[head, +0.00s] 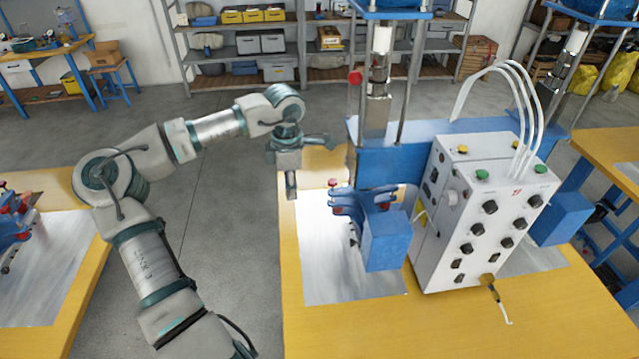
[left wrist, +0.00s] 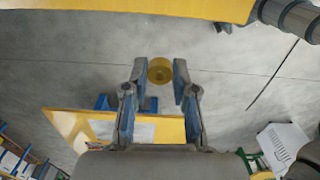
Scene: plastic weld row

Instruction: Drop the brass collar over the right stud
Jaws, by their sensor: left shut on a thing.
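My left gripper (head: 291,186) hangs pointing down beside the left edge of the yellow bench, left of the welding machine. In the left wrist view, the two fingers of my left gripper (left wrist: 160,72) are shut on the brass collar (left wrist: 160,71), a round yellow ring with a darker centre. I cannot make out the collar in the head view. I cannot pick out the right stud in either view. My right gripper is not in view.
A welding machine with a white control box (head: 475,210) and blue clamp block (head: 385,238) stands on the yellow bench (head: 400,325). A metal plate (head: 335,270) lies bare in front of the clamp. Open floor (head: 235,250) is left of the bench.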

